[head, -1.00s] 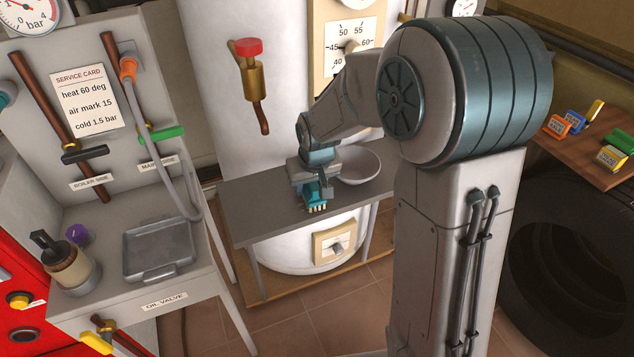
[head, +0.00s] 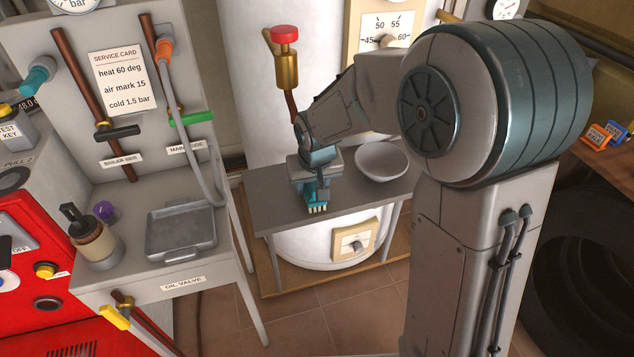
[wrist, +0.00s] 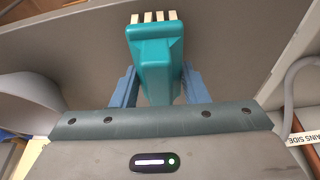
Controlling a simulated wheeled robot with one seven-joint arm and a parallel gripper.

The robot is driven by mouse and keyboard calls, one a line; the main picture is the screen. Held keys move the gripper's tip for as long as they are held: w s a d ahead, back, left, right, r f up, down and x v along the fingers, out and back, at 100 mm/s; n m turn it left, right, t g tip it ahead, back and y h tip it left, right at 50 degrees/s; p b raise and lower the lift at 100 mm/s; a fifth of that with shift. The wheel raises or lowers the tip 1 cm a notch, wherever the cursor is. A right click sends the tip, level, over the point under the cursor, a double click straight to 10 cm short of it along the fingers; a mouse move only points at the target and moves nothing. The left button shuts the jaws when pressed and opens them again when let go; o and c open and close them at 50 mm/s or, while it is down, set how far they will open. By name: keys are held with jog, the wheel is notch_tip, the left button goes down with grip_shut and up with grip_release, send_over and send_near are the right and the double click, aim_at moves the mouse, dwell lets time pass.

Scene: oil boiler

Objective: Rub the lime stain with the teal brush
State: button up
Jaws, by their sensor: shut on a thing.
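My gripper (head: 316,186) is shut on the teal brush (head: 318,200), which hangs bristles down over the grey bench by the boiler. In the wrist view the teal brush (wrist: 156,60) sits between the two blue fingers, its pale bristles at the top edge of the picture. I cannot tell whether the bristles touch the bench top. No lime stain shows in any view.
A white bowl (head: 382,160) stands on the grey bench (head: 262,212), right of my gripper. At left a second bench holds a grey tray (head: 180,232), a brown jar (head: 93,242) and a purple knob-like thing (head: 104,210). Tiled floor (head: 300,310) is open in front.

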jog(key=shift+r+p, duration=2.2)
jog(key=shift+r, duration=0.85)
jog(key=shift+r, duration=0.1)
